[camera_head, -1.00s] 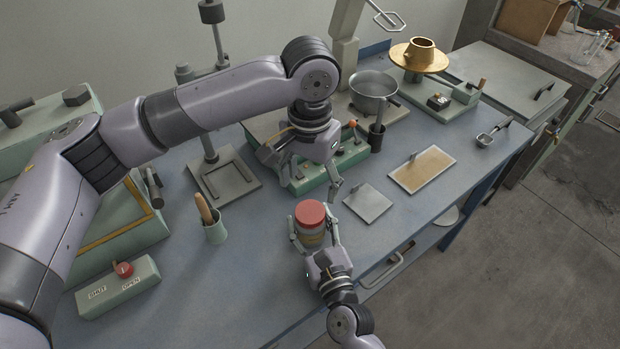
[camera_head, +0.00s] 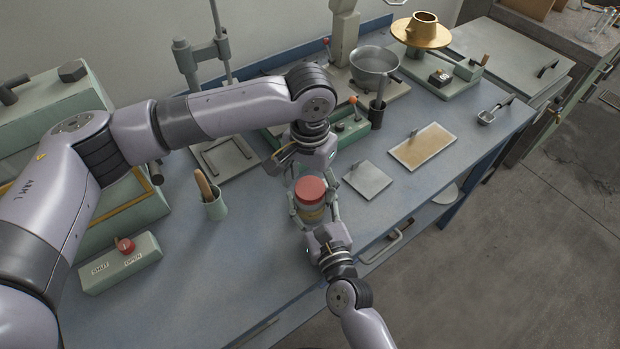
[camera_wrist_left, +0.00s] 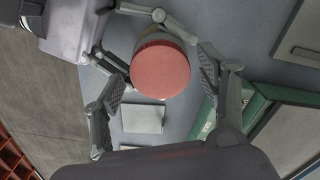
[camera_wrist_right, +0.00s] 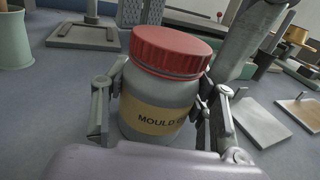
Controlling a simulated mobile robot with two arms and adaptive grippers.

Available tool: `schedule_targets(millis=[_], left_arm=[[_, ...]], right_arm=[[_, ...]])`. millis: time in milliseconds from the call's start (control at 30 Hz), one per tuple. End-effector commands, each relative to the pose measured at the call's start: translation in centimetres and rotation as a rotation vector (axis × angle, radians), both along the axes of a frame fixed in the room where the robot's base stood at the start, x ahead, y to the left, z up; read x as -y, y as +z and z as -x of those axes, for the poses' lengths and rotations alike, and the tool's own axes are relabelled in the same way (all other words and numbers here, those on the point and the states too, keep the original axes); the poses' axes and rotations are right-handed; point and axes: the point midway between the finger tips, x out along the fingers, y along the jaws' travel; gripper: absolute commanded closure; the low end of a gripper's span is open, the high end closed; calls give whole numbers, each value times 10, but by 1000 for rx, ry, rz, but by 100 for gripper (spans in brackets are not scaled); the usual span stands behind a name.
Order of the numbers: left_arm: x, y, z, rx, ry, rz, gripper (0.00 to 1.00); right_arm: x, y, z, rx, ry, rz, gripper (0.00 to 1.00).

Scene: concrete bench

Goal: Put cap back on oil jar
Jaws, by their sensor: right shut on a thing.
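The oil jar (camera_wrist_right: 150,122) is grey with a tan label reading "MOULD O…"; the rest of the label is hidden. Its red cap (camera_head: 311,188) sits on top of the jar's mouth in the right wrist view (camera_wrist_right: 172,50); I cannot tell whether it is screwed tight. My right gripper (camera_head: 314,203) is shut on the jar's sides and holds it upright near the bench's front. My left gripper (camera_wrist_left: 158,88) is open just behind and above the cap. In the left wrist view the cap shows beyond and between its spread fingers, with no clear contact.
A grey plate (camera_head: 368,181) and a tan-topped plate (camera_head: 423,147) lie right of the jar. A green cup (camera_head: 215,205) with a wooden handle stands left. A green switch box (camera_head: 120,264) is front left. Bench space (camera_head: 240,270) left of the right arm is clear.

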Motion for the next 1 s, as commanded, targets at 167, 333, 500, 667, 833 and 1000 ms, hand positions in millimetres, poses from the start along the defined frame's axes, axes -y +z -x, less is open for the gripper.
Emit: schedule_targets(millis=[167, 333, 500, 667, 833, 1000], left_arm=[[0, 0, 0, 0, 0, 0, 44], [0, 0, 0, 0, 0, 0, 55], [0, 0, 0, 0, 0, 0, 67], [0, 0, 0, 0, 0, 0, 77], [0, 0, 0, 0, -9, 0, 83], [0, 0, 1, -2, -177, -1, 84]], right_arm=[[0, -1, 0, -1, 0, 0, 100], [0, -1, 0, -1, 0, 0, 100], [0, 0, 0, -1, 0, 0, 100], [0, 0, 0, -1, 0, 0, 100], [0, 0, 0, -1, 0, 0, 100], [0, 0, 0, -1, 0, 0, 100]])
